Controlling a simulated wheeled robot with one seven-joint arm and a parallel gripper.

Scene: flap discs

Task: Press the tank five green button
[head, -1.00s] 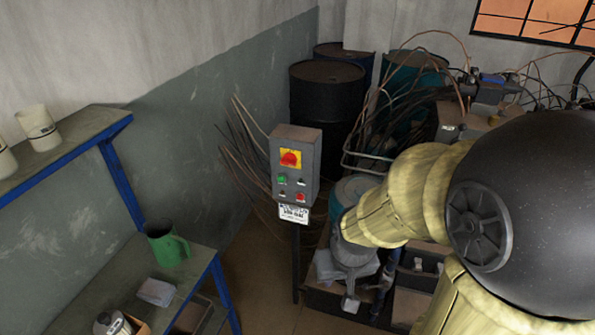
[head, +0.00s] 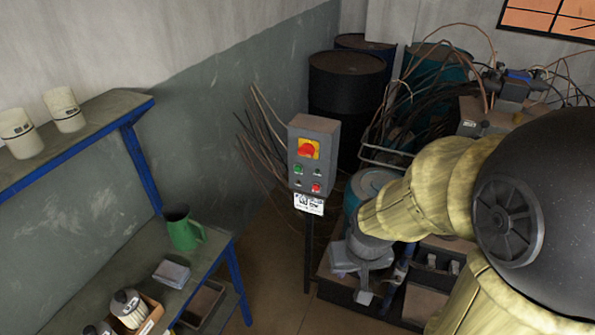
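A grey control box (head: 315,157) stands on a thin dark post near the far wall, left of my arm. It has a red knob on a yellow plate at the top. A green button (head: 299,169) sits below on the left of its face, and a red button (head: 316,187) is lower right. A white label (head: 309,204) hangs under the box; its text is too small to read. My gripper (head: 364,294) points down, right of and below the box, and is apart from it. Its fingers are too small and blurred to judge.
A shelf and a blue-legged workbench (head: 128,263) with a green jug (head: 183,229) stand at left. Dark drums (head: 345,95) and tangled cables are behind the box. Crates (head: 428,300) lie below my arm. Some floor (head: 270,270) is clear between bench and post.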

